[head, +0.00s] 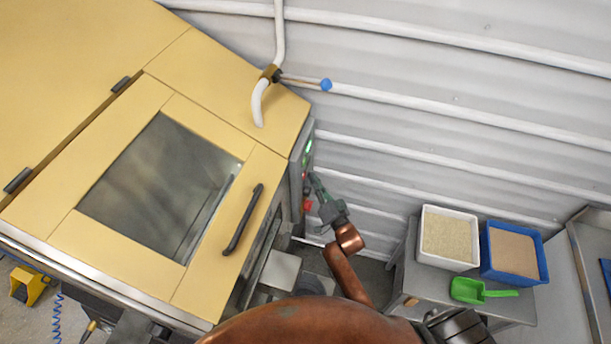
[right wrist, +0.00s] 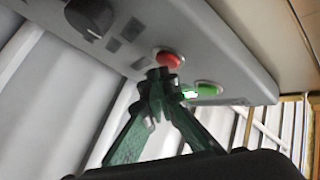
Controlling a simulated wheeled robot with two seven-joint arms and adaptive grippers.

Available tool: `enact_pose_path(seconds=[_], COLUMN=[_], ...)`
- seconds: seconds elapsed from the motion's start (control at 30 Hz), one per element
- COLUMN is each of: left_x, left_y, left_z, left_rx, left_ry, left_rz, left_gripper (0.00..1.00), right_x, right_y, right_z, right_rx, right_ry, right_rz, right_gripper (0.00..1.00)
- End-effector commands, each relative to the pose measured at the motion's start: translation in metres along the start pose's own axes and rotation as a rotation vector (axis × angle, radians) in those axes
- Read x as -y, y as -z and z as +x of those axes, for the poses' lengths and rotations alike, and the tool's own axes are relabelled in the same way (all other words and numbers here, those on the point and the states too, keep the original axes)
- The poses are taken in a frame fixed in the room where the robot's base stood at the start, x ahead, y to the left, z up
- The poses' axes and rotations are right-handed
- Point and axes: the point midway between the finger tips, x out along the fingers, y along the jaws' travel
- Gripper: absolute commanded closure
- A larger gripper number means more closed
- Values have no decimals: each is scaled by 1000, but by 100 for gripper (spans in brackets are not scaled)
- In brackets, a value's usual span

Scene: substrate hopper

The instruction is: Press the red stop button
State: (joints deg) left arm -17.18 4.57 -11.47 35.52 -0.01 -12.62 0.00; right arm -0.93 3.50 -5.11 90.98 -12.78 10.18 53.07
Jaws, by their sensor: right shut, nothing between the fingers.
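The red stop button (right wrist: 167,58) sits on a grey control panel (right wrist: 215,50) in the right wrist view. It also shows in the head view (head: 307,206) on the side of the yellow machine. My right gripper (right wrist: 163,76) is shut and empty, its green fingertips just at the near edge of the red button in the picture. I cannot tell whether they touch it. In the head view my right gripper (head: 316,182) is beside the panel. My left gripper is not in view.
A green button (right wrist: 208,88) and a black knob (right wrist: 92,18) are near the red button. The yellow machine (head: 235,100) has a door handle (head: 243,220). A white bin (head: 449,262), a blue bin (head: 486,262) and a green scoop (head: 468,290) stand on a table at right.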

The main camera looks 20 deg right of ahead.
Motion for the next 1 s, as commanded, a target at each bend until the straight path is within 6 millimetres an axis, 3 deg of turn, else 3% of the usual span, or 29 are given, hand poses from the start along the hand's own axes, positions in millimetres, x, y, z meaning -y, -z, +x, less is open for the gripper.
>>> enact_pose_path(seconds=[1.0], left_x=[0], left_y=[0], left_z=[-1], left_rx=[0], left_ry=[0], left_rz=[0], left_gripper=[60], right_x=[4], right_y=[-4], right_z=[6], right_rx=[0], right_ry=[0], right_rz=[1], right_gripper=[100])
